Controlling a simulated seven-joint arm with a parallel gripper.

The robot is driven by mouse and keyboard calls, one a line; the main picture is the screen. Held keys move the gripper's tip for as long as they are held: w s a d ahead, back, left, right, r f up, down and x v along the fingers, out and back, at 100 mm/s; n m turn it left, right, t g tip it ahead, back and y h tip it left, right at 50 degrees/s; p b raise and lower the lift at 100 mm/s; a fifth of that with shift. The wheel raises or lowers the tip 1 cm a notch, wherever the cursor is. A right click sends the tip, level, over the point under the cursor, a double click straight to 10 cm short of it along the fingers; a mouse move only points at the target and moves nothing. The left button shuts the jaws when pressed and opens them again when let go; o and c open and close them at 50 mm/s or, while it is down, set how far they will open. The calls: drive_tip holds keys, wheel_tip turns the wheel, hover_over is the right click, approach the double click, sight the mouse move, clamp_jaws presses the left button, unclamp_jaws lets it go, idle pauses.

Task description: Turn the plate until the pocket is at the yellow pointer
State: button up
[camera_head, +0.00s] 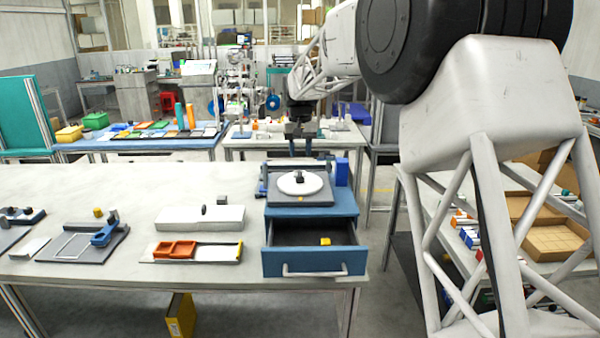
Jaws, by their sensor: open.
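The plate (312,186) is a round white disc lying flat on a dark grey base. A small black knob (298,177) stands on it near the middle. The base sits on top of a blue drawer unit (312,209) at the right end of the white table. My gripper (300,154) is open, its fingers pointing down, above and behind the plate in the picture and apart from it.
The unit's drawer (314,265) is pulled open toward the front, with a small yellow block (325,241) inside. A blue block (342,172) stands right of the plate. Left are a white box (200,219) and an orange tray (176,250). The table's back left is clear.

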sight(300, 173)
drive_tip(key=shift+m, duration=0.6)
drive_tip(key=shift+f, duration=0.1)
drive_tip(key=shift+f, duration=3.8)
clamp_jaws()
